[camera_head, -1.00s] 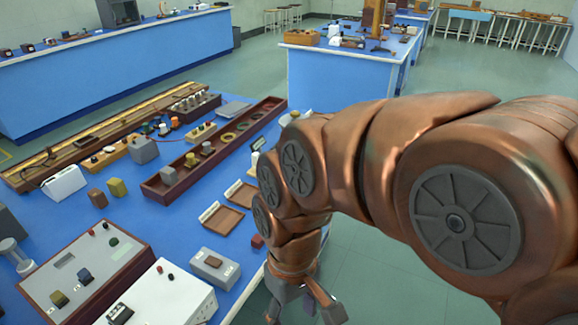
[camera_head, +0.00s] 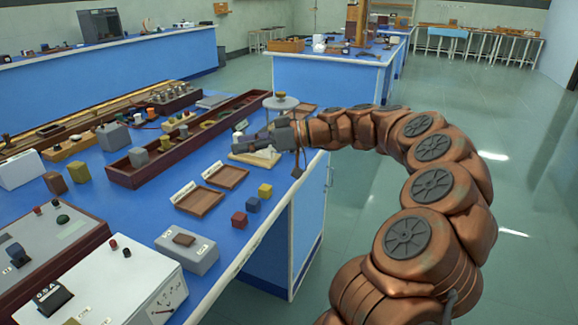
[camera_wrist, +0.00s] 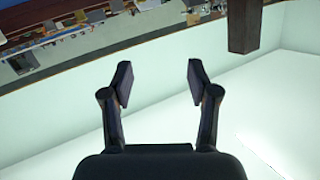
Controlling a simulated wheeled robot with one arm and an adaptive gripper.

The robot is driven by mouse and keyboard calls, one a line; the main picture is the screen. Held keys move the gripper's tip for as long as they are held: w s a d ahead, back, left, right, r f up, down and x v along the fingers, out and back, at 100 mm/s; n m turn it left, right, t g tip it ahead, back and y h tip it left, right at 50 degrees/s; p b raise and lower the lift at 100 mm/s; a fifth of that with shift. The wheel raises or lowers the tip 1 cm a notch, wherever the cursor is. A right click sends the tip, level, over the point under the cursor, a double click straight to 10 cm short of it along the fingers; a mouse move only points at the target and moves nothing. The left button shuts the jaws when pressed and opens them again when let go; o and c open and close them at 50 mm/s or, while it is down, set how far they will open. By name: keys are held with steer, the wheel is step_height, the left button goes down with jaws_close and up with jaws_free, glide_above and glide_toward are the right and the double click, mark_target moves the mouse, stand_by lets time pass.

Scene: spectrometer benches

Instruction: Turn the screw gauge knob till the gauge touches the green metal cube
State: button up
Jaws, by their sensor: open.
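My gripper (camera_head: 250,140) is stretched out over the far right part of the blue bench, pointing left. In the wrist view my gripper (camera_wrist: 160,80) is open, with nothing between its fingers. A round grey disc (camera_head: 281,104) with a small yellowish top stands just behind it; I cannot tell whether it belongs to the screw gauge. A pale flat base (camera_head: 255,158) lies below the gripper, partly hidden. I cannot make out a clearly green cube; a red cube (camera_head: 239,219), a blue cube (camera_head: 253,204) and a yellow cube (camera_head: 265,190) lie near the bench's right edge.
Two brown trays (camera_head: 200,201) (camera_head: 226,177) lie in front of my gripper. A long dark red box (camera_head: 124,177) stands to its left. A grey box (camera_head: 187,250) and a white meter box (camera_head: 140,290) stand nearer.

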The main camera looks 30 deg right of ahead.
steer(key=w+d+f+m+t+h+b, duration=0.1)
steer(key=d+f+t+h+b, duration=0.3)
steer(key=d, duration=0.7)
steer(key=d+f+m+t, duration=0.1)
steer(key=d+f+t, duration=0.1)
steer(key=d+f, duration=0.65)
steer(key=shift+w+a+r, duration=0.3)
steer(key=shift+w+r, duration=0.1)
steer(key=shift+w, duration=0.7)
steer(key=shift+w+a+r, duration=0.3)
steer(key=shift+w+r, duration=0.15)
steer(key=shift+w, duration=0.65)
steer(key=shift+w+a+r, duration=0.3)
steer(key=shift+w+r, duration=0.1)
steer(key=shift+w, duration=0.7)
steer(key=shift+c, duration=0.3)
jaws_close()
